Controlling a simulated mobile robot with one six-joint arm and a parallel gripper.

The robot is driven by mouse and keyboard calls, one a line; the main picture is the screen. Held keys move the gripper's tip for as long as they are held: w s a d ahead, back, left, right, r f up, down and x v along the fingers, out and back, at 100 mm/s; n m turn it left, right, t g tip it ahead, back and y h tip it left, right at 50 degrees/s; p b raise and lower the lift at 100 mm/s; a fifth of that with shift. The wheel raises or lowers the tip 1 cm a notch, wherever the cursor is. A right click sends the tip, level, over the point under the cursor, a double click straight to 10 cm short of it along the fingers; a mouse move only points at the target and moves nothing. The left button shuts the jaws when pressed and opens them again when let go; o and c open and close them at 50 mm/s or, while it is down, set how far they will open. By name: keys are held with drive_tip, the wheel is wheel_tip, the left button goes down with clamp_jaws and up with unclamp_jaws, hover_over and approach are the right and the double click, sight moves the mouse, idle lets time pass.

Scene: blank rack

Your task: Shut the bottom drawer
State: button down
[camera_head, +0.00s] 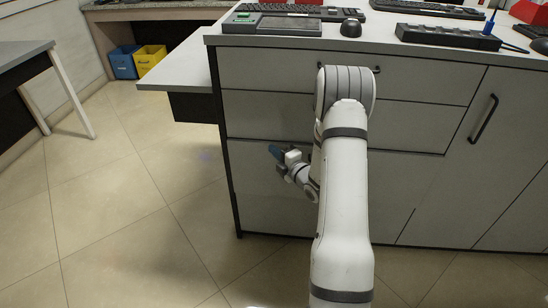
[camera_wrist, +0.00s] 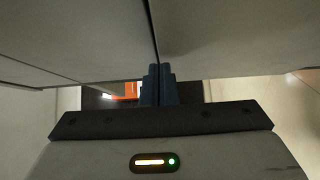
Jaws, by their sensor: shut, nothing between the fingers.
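The bottom drawer (camera_head: 262,205) is the large pale front low on the left of the cabinet. It looks flush or nearly flush in the head view; I cannot tell whether a small gap remains, and my arm hides part of it. My gripper (camera_head: 275,152) is in front of the drawer's upper part, left of my forearm. Its blue fingers are together and empty. In the wrist view the shut fingers (camera_wrist: 158,85) reach to the lower edge of pale panels, at a dark seam between them. I cannot tell whether they touch.
The upper drawer fronts (camera_head: 262,70) and a door with a black handle (camera_head: 483,118) belong to the same cabinet. Keyboards (camera_head: 428,8) and a black power strip (camera_head: 447,37) lie on top. A side table (camera_head: 180,70) juts out left. The tiled floor (camera_head: 120,210) left is clear.

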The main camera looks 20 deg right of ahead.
drive_tip(key=shift+a, duration=0.25)
drive_tip(key=s+a+b+v, duration=0.1)
drive_tip(key=a+b+v, duration=0.1)
drive_tip(key=v, duration=1.1)
wheel_tip(320, 180, up, 15)
drive_tip(key=w+a+m+g+h+p, duration=0.1)
drive_tip(key=w+m+g+h+p, duration=0.1)
drive_tip(key=m+g+h+p, duration=0.6)
drive_tip(key=s+a+r+m+g+y+p, duration=0.1)
drive_tip(key=s+a+r+m+g+p, duration=0.1)
drive_tip(key=s+a+r+m+p, duration=0.2)
drive_tip(key=s+a+r+m+g+y+p, duration=0.1)
drive_tip(key=s+a+r+m+p, duration=0.3)
drive_tip(key=s+r, duration=0.6)
drive_tip(key=s+a+r+m+g+p, duration=0.3)
drive_tip(key=s+a+r+m+p, duration=0.1)
drive_tip(key=s, duration=0.5)
wheel_tip(320, 180, up, 4)
drive_tip(key=m+p, duration=0.1)
drive_tip(key=p, duration=0.1)
drive_tip(key=shift+s+a+f+g+y+p, duration=0.2)
drive_tip(key=shift+a+g+y+p, duration=0.1)
drive_tip(key=shift+y+p, duration=0.1)
